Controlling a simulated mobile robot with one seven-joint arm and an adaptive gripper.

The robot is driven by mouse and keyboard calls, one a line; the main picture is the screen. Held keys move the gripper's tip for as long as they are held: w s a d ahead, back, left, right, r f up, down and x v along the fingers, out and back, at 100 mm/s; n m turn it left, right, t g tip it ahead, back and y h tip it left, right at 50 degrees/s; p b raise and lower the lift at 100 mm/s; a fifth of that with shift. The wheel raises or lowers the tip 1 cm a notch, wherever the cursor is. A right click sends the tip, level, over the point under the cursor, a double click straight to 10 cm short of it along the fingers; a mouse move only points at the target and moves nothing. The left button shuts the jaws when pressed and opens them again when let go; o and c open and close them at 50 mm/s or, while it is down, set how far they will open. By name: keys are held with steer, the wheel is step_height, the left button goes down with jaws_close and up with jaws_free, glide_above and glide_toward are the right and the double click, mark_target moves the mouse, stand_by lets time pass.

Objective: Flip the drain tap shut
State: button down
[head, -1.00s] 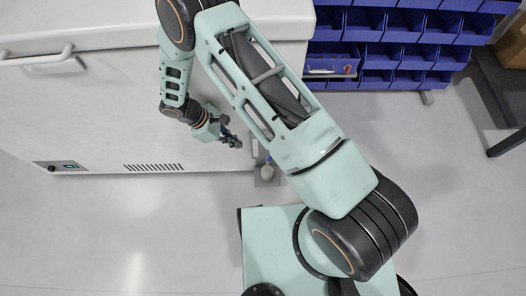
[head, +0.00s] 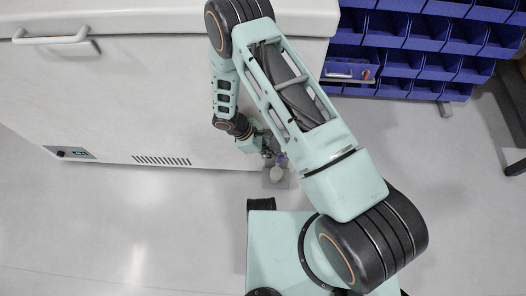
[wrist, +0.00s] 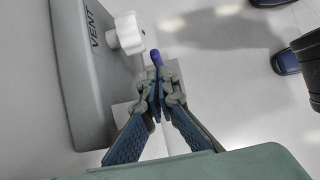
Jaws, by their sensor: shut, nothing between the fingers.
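The drain tap's blue lever (head: 282,157) shows low at the right end of the white chest freezer, just right of my gripper (head: 268,153). In the wrist view the lever's rounded blue tip (wrist: 156,58) stands just beyond my gripper's fingertips (wrist: 161,82). The fingers are shut with nothing held. They are at or very near the lever; I cannot tell whether they touch it. The fingers hide the lower lever and the tap's body.
The freezer (head: 150,100) stands close behind my gripper. A white knob (wrist: 127,34) sits beside a grey panel marked VENT (wrist: 82,70). A pale round object (head: 277,174) is over a grey tray (head: 268,184) below the tap. Blue bins (head: 410,60) stand right; floor left is clear.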

steer(key=shift+d, duration=0.35)
steer(key=shift+d+r+y, duration=0.1)
steer(key=shift+d+y, duration=0.05)
steer(key=shift+y, duration=0.15)
steer(key=shift+d+r+y+p, duration=0.1)
steer(key=shift+d+y+p, duration=0.15)
steer(key=shift+y+p, duration=0.2)
steer(key=shift+d, duration=0.4)
steer(key=shift+a+f+b, duration=0.3)
steer(key=shift+a+b, duration=0.25)
steer(key=shift+a, duration=0.25)
